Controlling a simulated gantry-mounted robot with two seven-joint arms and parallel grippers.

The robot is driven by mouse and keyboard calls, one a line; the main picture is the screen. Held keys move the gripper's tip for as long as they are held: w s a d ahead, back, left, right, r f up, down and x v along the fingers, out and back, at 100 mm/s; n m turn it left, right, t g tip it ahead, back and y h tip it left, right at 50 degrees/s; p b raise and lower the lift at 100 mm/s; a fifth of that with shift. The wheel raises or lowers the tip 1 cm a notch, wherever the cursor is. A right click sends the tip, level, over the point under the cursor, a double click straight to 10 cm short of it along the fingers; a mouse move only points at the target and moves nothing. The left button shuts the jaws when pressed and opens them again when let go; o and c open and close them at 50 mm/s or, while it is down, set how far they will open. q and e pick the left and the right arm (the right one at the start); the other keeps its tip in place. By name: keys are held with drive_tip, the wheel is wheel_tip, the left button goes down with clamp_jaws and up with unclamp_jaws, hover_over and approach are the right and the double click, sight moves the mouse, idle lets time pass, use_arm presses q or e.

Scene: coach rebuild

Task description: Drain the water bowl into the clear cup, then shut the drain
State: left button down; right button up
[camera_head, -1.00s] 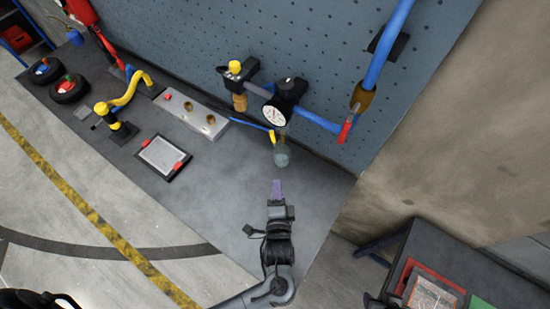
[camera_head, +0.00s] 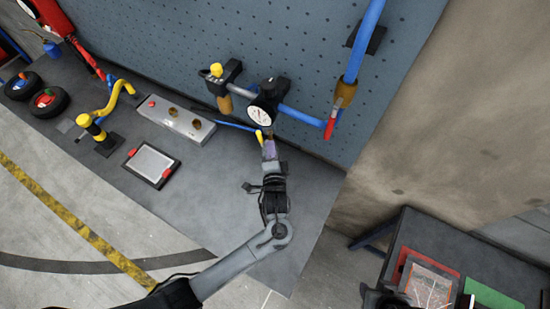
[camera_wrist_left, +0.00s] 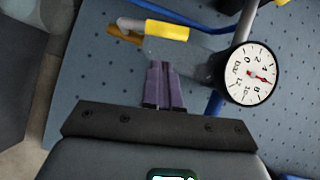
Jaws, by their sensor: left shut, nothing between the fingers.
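The grey see-through water bowl (camera_wrist_left: 184,58) hangs beside the round white gauge (camera_head: 259,116). A yellow-sleeved drain lever (camera_wrist_left: 168,30) lies across its end in the left wrist view; its yellow part also shows in the head view (camera_head: 259,136). My left gripper (camera_head: 268,140), with purple fingers, is shut and empty, tips up just under the gauge. In the left wrist view its fingertips (camera_wrist_left: 161,66) are close to the bowl's lever end; I cannot tell whether they touch. I cannot make out the clear cup; my gripper may hide it.
The blue pegboard wall (camera_head: 170,45) rises close behind. A blue pipe with a red-handled valve (camera_head: 331,127) is at the right. A metal block (camera_head: 172,120), a framed tablet (camera_head: 151,164) and a yellow-topped stand (camera_head: 95,130) lie left. The bench front is clear.

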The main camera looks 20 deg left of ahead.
use_arm(q)
drive_tip(key=shift+w+a+f, duration=0.15)
drive_tip(key=shift+w+a, duration=0.05)
drive_tip(key=shift+a, duration=0.45)
drive_tip(key=shift+w+a+f, duration=0.1)
drive_tip(key=shift+w+a, duration=0.1)
drive_tip(key=shift+a, duration=0.45)
drive_tip(key=shift+w, duration=0.15)
